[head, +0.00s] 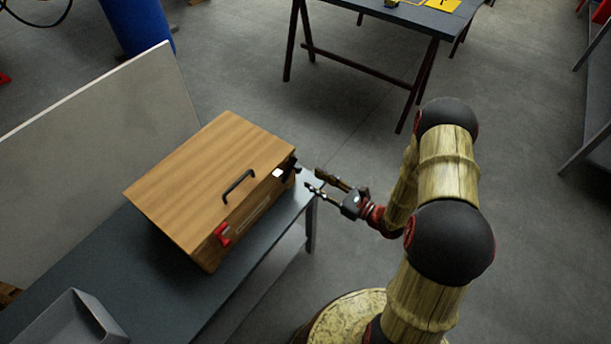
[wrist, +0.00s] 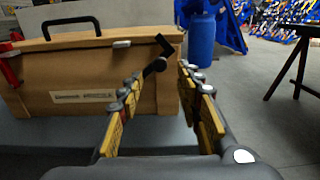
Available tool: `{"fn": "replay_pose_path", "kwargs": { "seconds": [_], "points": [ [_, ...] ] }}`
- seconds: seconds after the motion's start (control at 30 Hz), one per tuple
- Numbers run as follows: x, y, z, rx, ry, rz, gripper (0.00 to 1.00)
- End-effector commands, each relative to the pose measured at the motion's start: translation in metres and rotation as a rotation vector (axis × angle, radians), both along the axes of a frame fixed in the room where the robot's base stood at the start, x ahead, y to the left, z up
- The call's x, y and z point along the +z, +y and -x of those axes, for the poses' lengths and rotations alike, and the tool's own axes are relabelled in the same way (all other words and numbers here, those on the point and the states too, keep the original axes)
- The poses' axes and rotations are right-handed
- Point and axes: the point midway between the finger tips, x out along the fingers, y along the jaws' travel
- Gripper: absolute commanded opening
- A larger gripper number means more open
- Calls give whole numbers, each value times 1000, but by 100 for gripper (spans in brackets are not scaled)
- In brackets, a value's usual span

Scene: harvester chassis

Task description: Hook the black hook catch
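A wooden box (head: 205,180) with a dark handle on its lid stands on the grey bench. The black hook catch (head: 290,169) is at the box's right front corner, beside a small pale fitting (head: 277,173). In the wrist view the black catch (wrist: 165,45) sticks up at a slant near the box's top right edge, just above my left finger; its lower part is partly hidden. My gripper (head: 313,179) is just right of that corner, its fingers apart and pointing at the box. In the wrist view a gap shows between the fingertips (wrist: 171,68), with nothing clearly held.
A red catch (head: 222,234) is on the box's left front. A grey bin (head: 75,318) stands on the bench (head: 165,290) at lower left. A pale panel (head: 100,140) leans behind the box.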

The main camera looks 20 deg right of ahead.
Motion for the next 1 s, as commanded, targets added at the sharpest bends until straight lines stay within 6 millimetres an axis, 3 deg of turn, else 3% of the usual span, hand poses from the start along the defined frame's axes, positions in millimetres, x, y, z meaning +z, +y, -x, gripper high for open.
{"fn": "replay_pose_path", "kwargs": {
  "seconds": [0.4,0.73,1.0],
  "points": [
    [-1,30,-40,3,1,-1,35],
    [0,31,-42,2,1,0,35],
    [0,31,-42,2,1,0,20]
  ]
}}
